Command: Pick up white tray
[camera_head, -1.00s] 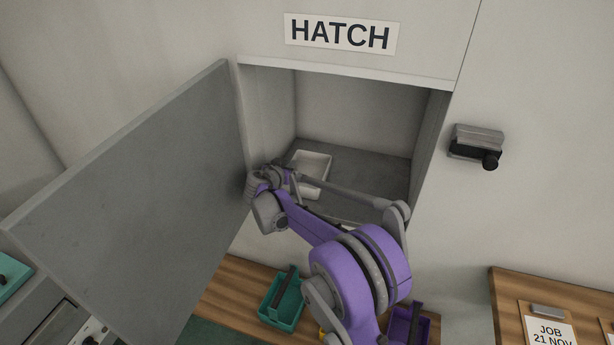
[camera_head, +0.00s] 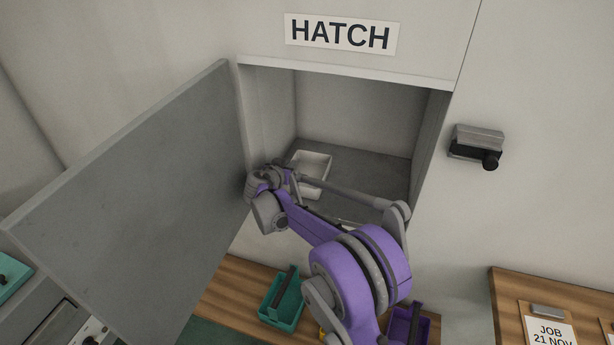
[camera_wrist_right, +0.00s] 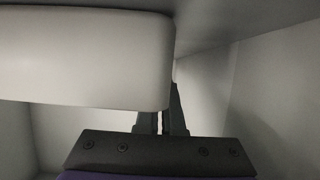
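The white tray (camera_head: 316,162) is a shallow rectangular tray inside the open hatch, near its left wall. My right gripper (camera_head: 285,170) is at the tray's near left side, and its own wrist parts hide the fingertips in the head view. In the right wrist view the tray (camera_wrist_right: 85,60) fills the upper left, close to the camera. There my right gripper's dark fingers (camera_wrist_right: 161,112) are nearly together at the tray's edge, with a narrow gap between them. They appear shut on the rim; the tray covers their tips. My left gripper is not in view.
The hatch door (camera_head: 130,200) stands open on the left, close to my right wrist. The hatch floor (camera_head: 375,170) is clear right of the tray. Below are a teal bin (camera_head: 283,305) and a purple bin (camera_head: 408,325) on a wooden surface.

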